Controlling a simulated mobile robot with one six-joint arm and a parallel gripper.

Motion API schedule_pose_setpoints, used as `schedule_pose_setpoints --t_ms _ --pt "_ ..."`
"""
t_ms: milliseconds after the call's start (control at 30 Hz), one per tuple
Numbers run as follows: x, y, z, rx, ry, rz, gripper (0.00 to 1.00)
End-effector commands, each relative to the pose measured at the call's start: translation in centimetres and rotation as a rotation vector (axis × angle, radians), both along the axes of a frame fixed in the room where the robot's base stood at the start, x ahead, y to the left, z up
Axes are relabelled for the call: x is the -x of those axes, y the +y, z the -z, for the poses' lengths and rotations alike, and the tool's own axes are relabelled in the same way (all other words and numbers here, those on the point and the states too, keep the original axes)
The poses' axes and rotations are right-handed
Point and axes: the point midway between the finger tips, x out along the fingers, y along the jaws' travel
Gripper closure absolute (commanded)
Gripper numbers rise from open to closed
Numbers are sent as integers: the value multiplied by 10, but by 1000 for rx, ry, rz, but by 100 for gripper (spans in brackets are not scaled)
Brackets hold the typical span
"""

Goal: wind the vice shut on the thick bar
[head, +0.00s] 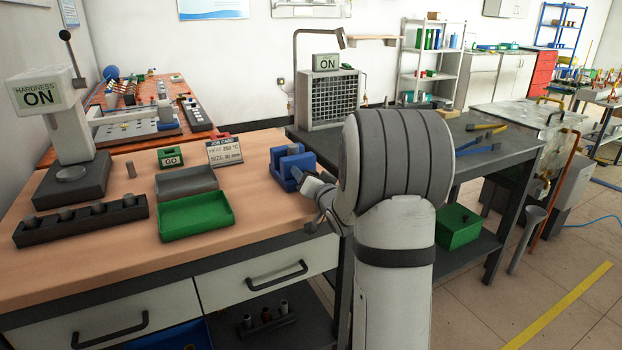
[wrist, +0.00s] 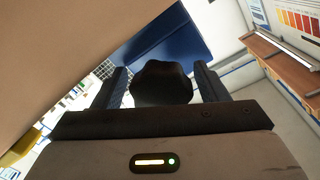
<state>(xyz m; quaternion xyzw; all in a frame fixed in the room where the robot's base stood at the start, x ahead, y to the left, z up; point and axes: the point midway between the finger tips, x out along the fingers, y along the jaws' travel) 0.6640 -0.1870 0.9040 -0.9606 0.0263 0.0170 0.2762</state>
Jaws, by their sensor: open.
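The blue vice (head: 287,165) stands on the wooden bench near its right end; it also shows as a blue block in the wrist view (wrist: 165,42). My gripper (wrist: 162,85) is open at the vice's front side. A dark rounded knob (wrist: 162,80) sits between its two fingers, with a gap visible on each side. The knob looks like the vice's handle end. In the head view my arm partly hides my gripper (head: 318,193) and the vice's right side. A small grey piece shows on top of the vice; I cannot tell whether it is the thick bar.
A green tray (head: 195,216) and a grey tray (head: 186,182) lie left of the vice. The job card (head: 224,151) stands behind them. The hardness tester (head: 65,150) and a dark rack (head: 82,220) are further left. The heater (head: 328,98) stands behind on the dark table.

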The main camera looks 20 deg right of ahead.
Motion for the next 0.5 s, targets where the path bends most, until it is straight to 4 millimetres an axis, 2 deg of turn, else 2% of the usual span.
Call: schedule_pose_setpoints --t_ms 167,500 --pt "4 0 -1 1 -1 0 33" --pt "58 2 -4 0 0 1 33"
